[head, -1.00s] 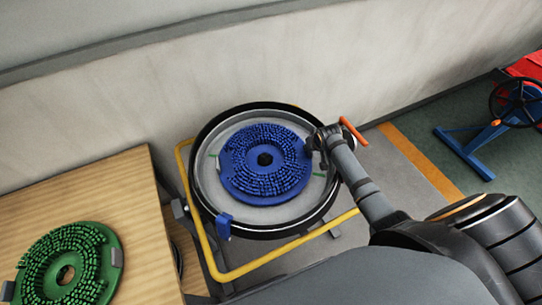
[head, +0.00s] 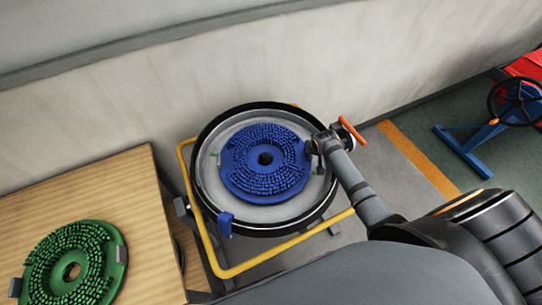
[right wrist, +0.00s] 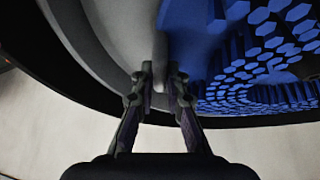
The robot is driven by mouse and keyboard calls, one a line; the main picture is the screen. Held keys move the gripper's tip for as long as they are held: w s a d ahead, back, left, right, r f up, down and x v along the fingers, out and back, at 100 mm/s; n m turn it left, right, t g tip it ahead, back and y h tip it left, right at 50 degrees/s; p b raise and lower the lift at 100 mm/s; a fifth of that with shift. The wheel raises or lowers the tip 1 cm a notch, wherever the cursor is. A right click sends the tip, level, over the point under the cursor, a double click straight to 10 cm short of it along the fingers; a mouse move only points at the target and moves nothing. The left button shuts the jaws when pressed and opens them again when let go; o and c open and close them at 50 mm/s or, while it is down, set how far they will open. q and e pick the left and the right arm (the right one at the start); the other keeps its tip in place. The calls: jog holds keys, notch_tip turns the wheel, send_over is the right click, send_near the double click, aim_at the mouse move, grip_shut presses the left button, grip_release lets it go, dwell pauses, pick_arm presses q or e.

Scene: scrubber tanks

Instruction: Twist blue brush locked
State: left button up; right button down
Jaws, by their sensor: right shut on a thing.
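The blue brush (head: 265,185), a round disc with bristles facing up and a dark centre hole, lies in the round grey pan (head: 210,180) with a black rim. My right gripper (head: 317,146) reaches over the right side of the pan to the brush's edge. In the right wrist view my right gripper (right wrist: 160,72) is shut at the brush's edge, with blue bristles (right wrist: 270,45) just right of the fingers. My left gripper is out of view.
A green brush (head: 73,265) lies on a wooden table (head: 120,195) at the left. A yellow frame (head: 245,267) surrounds the pan. A blue block (head: 225,224) sits on its front rim. A pale wall stands close behind. A red machine with a handwheel (head: 515,100) is far right.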

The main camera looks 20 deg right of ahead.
aim_at(310, 161)
jog(key=shift+s+a+m+h+p, duration=0.2)
jog(key=shift+s+m+p, duration=0.1)
jog(key=shift+s+p, duration=0.2)
jog(key=shift+s+a+m+h+p, duration=0.1)
jog(key=shift+s+a+m+p, duration=0.05)
jog(key=shift+s+m+p, duration=0.25)
jog(key=shift+s, duration=0.1)
jog(key=shift+s+a+p, duration=0.15)
jog(key=shift+s+p, duration=0.1)
jog(key=shift+p, duration=0.25)
jog(key=shift+s+a+m+g+h+p, duration=0.15)
jog(key=shift+s+a+m+h+p, duration=0.1)
jog(key=shift+s+m+p, duration=0.2)
jog(key=shift+s+a+m+g+h+p, duration=0.15)
jog(key=shift+s+a+m+p, duration=0.15)
jog(key=shift+s+p, duration=0.25)
jog(key=c, duration=1.3)
grip_release()
